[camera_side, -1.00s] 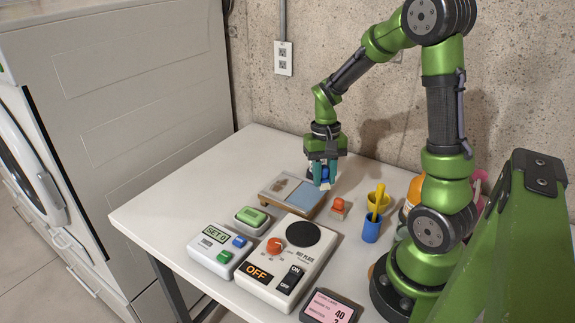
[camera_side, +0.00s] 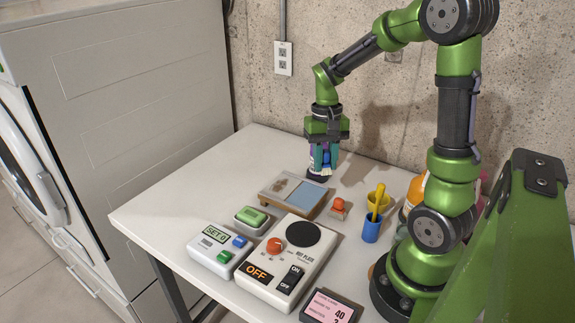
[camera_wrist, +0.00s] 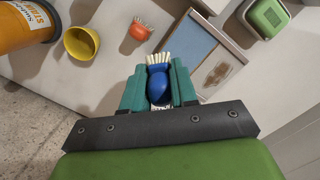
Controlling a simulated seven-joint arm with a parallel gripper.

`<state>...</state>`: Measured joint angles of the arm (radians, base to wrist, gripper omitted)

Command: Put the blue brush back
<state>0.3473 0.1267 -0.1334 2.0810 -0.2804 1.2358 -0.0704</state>
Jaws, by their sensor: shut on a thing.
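The blue brush (camera_wrist: 156,82) has a rounded blue body and pale bristles. My gripper (camera_wrist: 158,75) is shut on it, with the teal fingers on both sides of the body. In the side view my gripper (camera_side: 322,164) points down behind the framed tray (camera_side: 280,209), and a little of the blue brush (camera_side: 326,157) shows between the fingers. A dark object (camera_side: 314,175) sits low at the fingertips; its shape is mostly hidden. I cannot tell whether the brush touches anything below. An orange brush (camera_side: 338,208) stands on the table right of the tray.
The tray has a blue panel and a brown-stained panel. A blue cup (camera_side: 371,230) and a yellow cup (camera_wrist: 79,44) stand to the right. A hot plate (camera_side: 290,265), a green-topped box (camera_side: 251,219) and a SET box (camera_side: 211,246) fill the front. The back left table is clear.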

